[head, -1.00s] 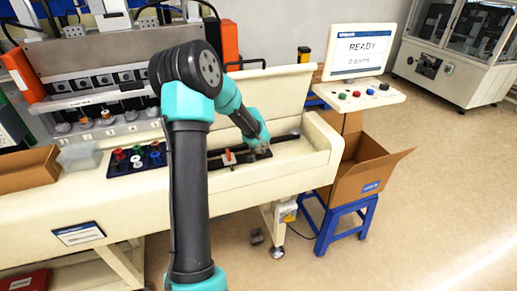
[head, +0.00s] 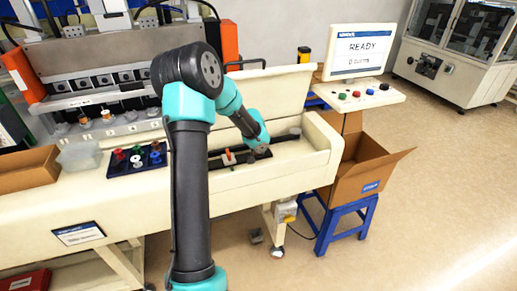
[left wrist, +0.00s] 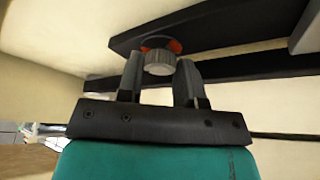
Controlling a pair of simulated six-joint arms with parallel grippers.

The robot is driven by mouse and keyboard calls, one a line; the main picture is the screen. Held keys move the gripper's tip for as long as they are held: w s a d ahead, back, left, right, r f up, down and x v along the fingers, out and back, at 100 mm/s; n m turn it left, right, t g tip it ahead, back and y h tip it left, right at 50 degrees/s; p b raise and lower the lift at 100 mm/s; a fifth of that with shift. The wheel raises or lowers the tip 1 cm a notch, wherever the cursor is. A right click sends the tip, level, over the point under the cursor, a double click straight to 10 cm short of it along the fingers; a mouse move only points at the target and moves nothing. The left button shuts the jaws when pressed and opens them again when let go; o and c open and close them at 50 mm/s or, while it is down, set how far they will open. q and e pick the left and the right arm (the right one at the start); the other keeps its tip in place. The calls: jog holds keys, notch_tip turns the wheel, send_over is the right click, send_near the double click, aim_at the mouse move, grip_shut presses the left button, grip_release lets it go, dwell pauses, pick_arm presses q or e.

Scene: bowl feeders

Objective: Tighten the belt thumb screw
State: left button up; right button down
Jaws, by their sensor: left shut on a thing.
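The thumb screw (left wrist: 160,62) is a grey knurled knob with a red-orange part behind it, set on a dark bar (left wrist: 215,32). My left gripper (left wrist: 158,72) has its two fingers on either side of the knob and is shut on it. In the head view my left gripper (head: 262,150) points down at the dark belt (head: 216,162) in the cream trough, and the screw itself cannot be made out there. My right gripper is not in view.
A dark tray with colored parts (head: 122,168), a clear bin (head: 80,155) and a cardboard box (head: 28,172) lie further left. A screen (head: 362,48) reads READY.

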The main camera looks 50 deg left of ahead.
pick_arm(q)
jog(key=shift+a+m+h, duration=0.1)
jog(key=shift+m+h, duration=0.4)
jog(key=shift+m, duration=1.2)
jog(key=shift+a+m+h, duration=0.15)
jog(key=shift+m+h, duration=0.75)
jog(key=shift+m, duration=1)
jog(key=m, duration=0.2)
jog(key=m+h, duration=0.1)
jog(key=m, duration=0.1)
jog(key=shift+a+h, duration=0.15)
jog(key=shift+h, duration=0.15)
jog(key=shift+m+g+h, duration=0.5)
jog(key=shift+m, duration=1.2)
jog(key=o, duration=0.6)
jog(key=shift+a, duration=0.1)
jog(key=shift+o, duration=0.2)
